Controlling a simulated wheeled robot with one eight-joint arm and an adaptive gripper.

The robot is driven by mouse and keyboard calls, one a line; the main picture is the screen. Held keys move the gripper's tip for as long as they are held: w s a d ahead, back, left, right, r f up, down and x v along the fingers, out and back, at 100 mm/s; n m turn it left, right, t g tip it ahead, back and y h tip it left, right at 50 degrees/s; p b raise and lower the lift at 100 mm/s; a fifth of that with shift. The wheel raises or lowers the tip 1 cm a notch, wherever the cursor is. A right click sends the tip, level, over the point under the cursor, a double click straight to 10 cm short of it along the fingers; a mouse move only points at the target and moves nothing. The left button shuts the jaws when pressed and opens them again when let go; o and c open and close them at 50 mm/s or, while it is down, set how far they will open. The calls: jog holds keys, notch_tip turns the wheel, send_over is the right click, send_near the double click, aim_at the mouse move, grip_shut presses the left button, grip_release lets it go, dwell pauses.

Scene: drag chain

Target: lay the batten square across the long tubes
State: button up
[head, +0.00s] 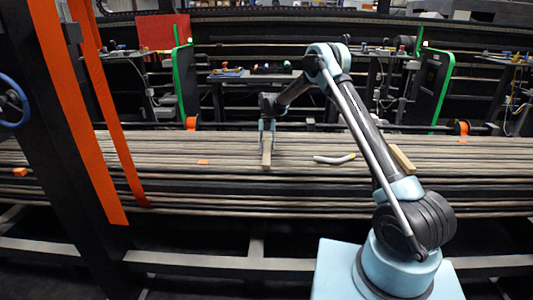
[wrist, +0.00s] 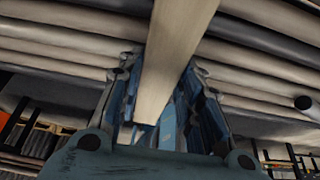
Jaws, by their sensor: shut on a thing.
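The batten (head: 266,152) is a pale wooden strip at the middle of the head view, over the bundle of long grey-brown tubes (head: 230,180). My gripper (head: 267,128) is shut on it from above. In the wrist view the batten (wrist: 174,62) runs between the two blue fingers (wrist: 165,115) and up past the top edge, across the tubes (wrist: 70,45). It lies roughly crosswise to them. Whether it touches the tubes or hangs just above them I cannot tell. Part of it is hidden by the fingers.
A curved grey piece with a yellow end (head: 334,159) lies on the tubes right of my gripper. Another wooden piece (head: 402,159) lies behind my arm. Small orange pieces (head: 203,162) lie on the tubes. An orange-edged dark post (head: 75,110) stands at the left.

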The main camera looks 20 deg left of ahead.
jog(key=shift+f, duration=0.6)
jog(key=o, duration=1.1)
jog(key=shift+o, duration=0.2)
jog(key=v, duration=1.2)
jog(key=shift+d+r, duration=0.1)
